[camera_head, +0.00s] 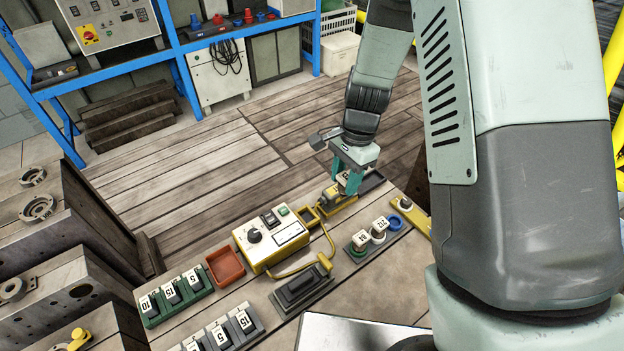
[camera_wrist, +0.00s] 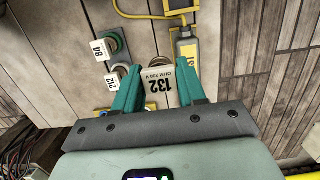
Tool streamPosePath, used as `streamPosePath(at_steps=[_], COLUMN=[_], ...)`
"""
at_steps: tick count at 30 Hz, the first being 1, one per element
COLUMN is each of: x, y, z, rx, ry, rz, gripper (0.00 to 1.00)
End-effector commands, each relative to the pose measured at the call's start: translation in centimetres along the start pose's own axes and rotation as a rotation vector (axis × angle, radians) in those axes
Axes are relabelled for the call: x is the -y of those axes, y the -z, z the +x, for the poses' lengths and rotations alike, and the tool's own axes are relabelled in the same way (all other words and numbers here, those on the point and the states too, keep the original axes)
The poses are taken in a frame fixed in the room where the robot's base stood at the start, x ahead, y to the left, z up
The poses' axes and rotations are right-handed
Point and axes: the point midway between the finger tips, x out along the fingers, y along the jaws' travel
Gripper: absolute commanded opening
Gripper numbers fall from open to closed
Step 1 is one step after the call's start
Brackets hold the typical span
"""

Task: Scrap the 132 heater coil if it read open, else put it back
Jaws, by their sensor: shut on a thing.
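My gripper (camera_head: 349,182) is shut on the 132 heater coil (camera_wrist: 158,86); in the wrist view its white label, reading 132 and 230 V, shows upside down between the green fingers. In the head view the fingers mostly hide it, just above or beside a yellow-and-grey fixture (camera_head: 332,202), and I cannot tell whether they touch. The fixture also shows in the wrist view (camera_wrist: 186,50). A yellow tester box (camera_head: 262,240) with a dial and white panel is to the left; its reading is too small to make out.
Coils labelled 84 (camera_wrist: 105,48) and 212 (camera_head: 378,236) stand beside a blue ring (camera_head: 396,223). A red tray (camera_head: 225,265) and green rack (camera_head: 176,297) of numbered blocks lie left. A yellow cable (camera_head: 326,240) loops across the bench.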

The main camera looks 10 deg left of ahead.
Motion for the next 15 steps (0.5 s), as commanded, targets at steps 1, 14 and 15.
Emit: streamPosePath(at_steps=[1, 14, 15], x=[-1.5, -9.6, -9.7], y=[2.1, 9.7, 9.8], z=[0.1, 0.8, 0.9], rx=[0.009, 0.059, 0.06], ry=[-0.001, 0.011, 0.011], rz=[0.014, -0.001, -0.003], gripper=[0.01, 0.01, 0.01])
